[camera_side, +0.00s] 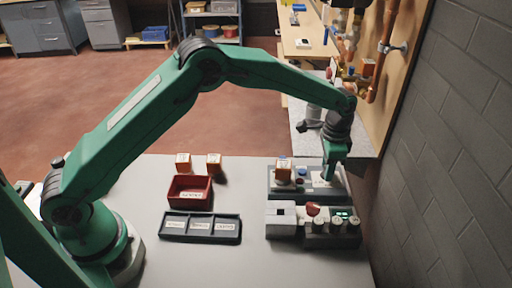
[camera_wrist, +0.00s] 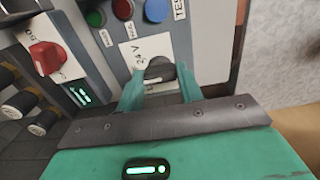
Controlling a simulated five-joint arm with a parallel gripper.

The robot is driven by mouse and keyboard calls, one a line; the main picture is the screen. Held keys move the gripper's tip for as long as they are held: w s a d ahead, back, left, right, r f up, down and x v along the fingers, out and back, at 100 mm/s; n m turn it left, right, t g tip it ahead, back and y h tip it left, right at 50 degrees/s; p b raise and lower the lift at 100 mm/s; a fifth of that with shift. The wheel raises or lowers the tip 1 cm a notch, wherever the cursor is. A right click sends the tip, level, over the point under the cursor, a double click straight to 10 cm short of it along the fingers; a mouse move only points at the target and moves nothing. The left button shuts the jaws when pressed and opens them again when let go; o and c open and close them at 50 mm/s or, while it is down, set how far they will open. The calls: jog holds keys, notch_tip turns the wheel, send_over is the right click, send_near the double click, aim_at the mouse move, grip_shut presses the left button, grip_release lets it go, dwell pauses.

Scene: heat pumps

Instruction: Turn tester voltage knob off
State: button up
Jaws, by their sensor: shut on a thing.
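The tester (camera_side: 275,187) is a grey box at the right of the table in the side view. In the wrist view its panel (camera_wrist: 125,35) carries a black voltage knob (camera_wrist: 158,67) on a white label reading "24 V". My gripper (camera_wrist: 160,84) has its two green fingers on either side of this knob, shut on it. In the side view my gripper (camera_side: 332,172) reaches down onto the right part of the tester, and the fingers hide the knob. I cannot tell the knob's exact setting.
A unit with a red knob (camera_wrist: 46,56) and a green display (camera_wrist: 79,95) sits close beside the tester. Green, red and blue buttons (camera_wrist: 155,10) are near the gripped knob. A red bin (camera_side: 189,190), black tray (camera_side: 201,227) and orange blocks (camera_side: 183,162) stand left.

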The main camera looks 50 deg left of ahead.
jog(key=o, duration=1)
jog(key=shift+r, duration=0.1)
jog(key=shift+r, duration=3.9)
